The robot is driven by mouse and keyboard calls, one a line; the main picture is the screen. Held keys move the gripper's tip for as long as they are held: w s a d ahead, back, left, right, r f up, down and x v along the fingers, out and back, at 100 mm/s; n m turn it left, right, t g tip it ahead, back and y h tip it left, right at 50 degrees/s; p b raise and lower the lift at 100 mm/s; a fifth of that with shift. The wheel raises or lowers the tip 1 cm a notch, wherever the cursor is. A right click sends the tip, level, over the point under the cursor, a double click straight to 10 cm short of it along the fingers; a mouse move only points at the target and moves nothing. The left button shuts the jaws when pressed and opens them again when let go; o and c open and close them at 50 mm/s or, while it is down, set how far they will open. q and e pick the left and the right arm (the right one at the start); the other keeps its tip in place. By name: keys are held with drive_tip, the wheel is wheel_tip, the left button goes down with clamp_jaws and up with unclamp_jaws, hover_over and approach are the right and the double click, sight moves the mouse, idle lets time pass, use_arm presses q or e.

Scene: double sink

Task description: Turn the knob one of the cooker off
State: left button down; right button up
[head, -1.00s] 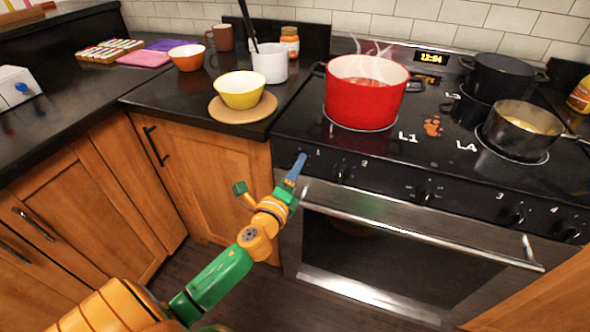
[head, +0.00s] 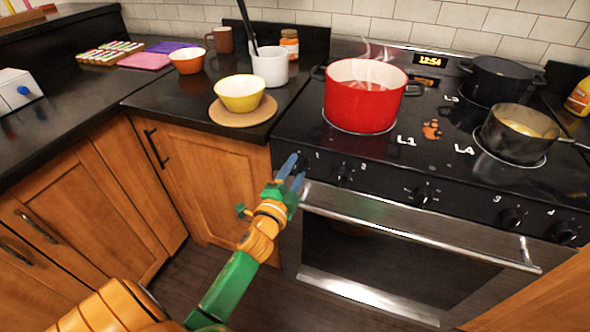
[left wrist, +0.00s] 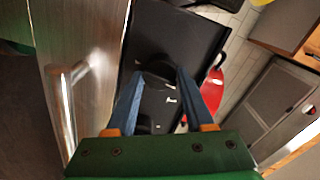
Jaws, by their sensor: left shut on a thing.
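Knob one (head: 303,162) is the dark knob at the left end of the cooker's front panel, beside the label "1". My left gripper (head: 293,167) is at this knob, its two blue fingers on either side of it, and partly hides it. In the left wrist view, the knob (left wrist: 158,70) shows dark between the fingertips, and the gripper is shut on it. The knob's exact turn angle cannot be told. The cooker (head: 375,202) has a red pot (head: 360,97) steaming on its front left burner. My right gripper is not in view.
More knobs line the panel, including knob two (head: 343,174). The oven handle (head: 420,238) juts out below; it also shows close at left in the left wrist view (left wrist: 66,110). A black pot (head: 497,82) and a saucepan (head: 515,140) stand on the right burners. A yellow bowl (head: 240,95) sits left.

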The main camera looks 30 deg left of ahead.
use_arm(q)
drive_tip(key=shift+n, duration=0.5)
idle(0.3)
drive_tip(key=shift+c, duration=1.4)
unclamp_jaws()
drive_tip(key=v, duration=0.7)
drive_tip(key=shift+a, duration=0.1)
